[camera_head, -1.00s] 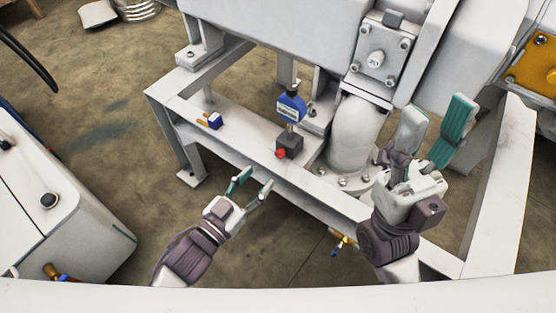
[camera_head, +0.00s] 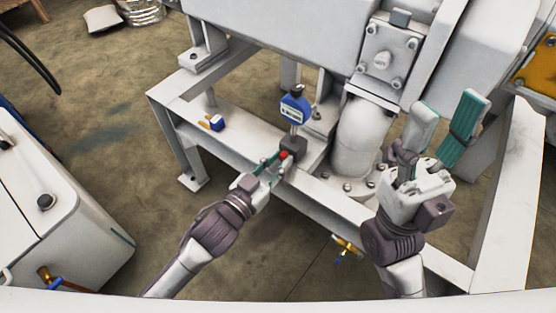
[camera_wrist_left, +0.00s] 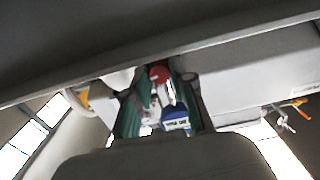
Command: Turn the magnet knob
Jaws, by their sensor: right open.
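The magnet knob (camera_head: 284,154) is a small red knob on the front of a dark magnetic base (camera_head: 293,147), which stands on the white frame and carries a blue dial gauge (camera_head: 296,108). My left gripper (camera_head: 276,161) is at the knob, with green-padded fingers apart. In the left wrist view the red knob (camera_wrist_left: 158,74) shows between the fingertips of the left gripper (camera_wrist_left: 160,88), with the blue gauge (camera_wrist_left: 175,120) beyond; contact cannot be told. My right gripper (camera_head: 447,118) is open and empty, raised at the right beside the pipe.
The white frame beam (camera_head: 318,192) runs along the front of the machine. A thick pipe (camera_head: 360,140) stands right of the gauge. A small blue and yellow item (camera_head: 212,123) lies on the frame to the left. A brass valve (camera_head: 346,245) hangs below the beam.

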